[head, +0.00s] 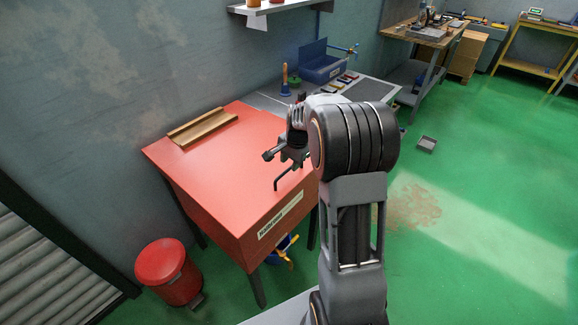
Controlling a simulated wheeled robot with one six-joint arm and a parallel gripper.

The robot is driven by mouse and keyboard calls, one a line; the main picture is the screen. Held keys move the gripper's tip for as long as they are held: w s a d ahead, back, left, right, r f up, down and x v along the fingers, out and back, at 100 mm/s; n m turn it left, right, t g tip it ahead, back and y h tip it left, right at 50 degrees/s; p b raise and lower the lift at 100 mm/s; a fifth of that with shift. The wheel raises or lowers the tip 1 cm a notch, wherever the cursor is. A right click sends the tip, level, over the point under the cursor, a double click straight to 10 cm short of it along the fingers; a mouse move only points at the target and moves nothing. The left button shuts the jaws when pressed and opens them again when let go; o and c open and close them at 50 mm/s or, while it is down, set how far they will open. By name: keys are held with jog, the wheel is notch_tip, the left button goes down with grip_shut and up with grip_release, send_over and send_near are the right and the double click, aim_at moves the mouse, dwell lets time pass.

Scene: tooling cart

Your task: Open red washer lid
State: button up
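The red washer (225,210) is a red cabinet on dark legs, with a pale label (280,215) on its front. Its flat red lid (215,165) lies down, shut. A thin dark bent bar (290,177), which looks like the lid's handle, stands at the lid's right front part. My gripper (281,157) is over the right part of the lid, just behind and above this bar. My arm hides the washer's right end. I cannot tell if the gripper touches the bar, or how far apart its fingers are.
A wooden tray (203,128) lies on the back of the lid, near the wall. A red bin (168,272) stands on the floor at left. A grey bench with a blue toolbox (322,68) adjoins at the back. A wall shelf (283,8) hangs above. The green floor at right is mostly clear.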

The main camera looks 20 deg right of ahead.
jog(key=shift+w+a+f, duration=0.1)
jog(key=shift+w+f, duration=0.05)
jog(key=shift+f, duration=0.55)
jog(key=shift+w+f, duration=0.1)
jog(key=shift+f, duration=0.6)
jog(key=shift+c, duration=0.2)
grip_shut()
jog(key=shift+a, duration=0.1)
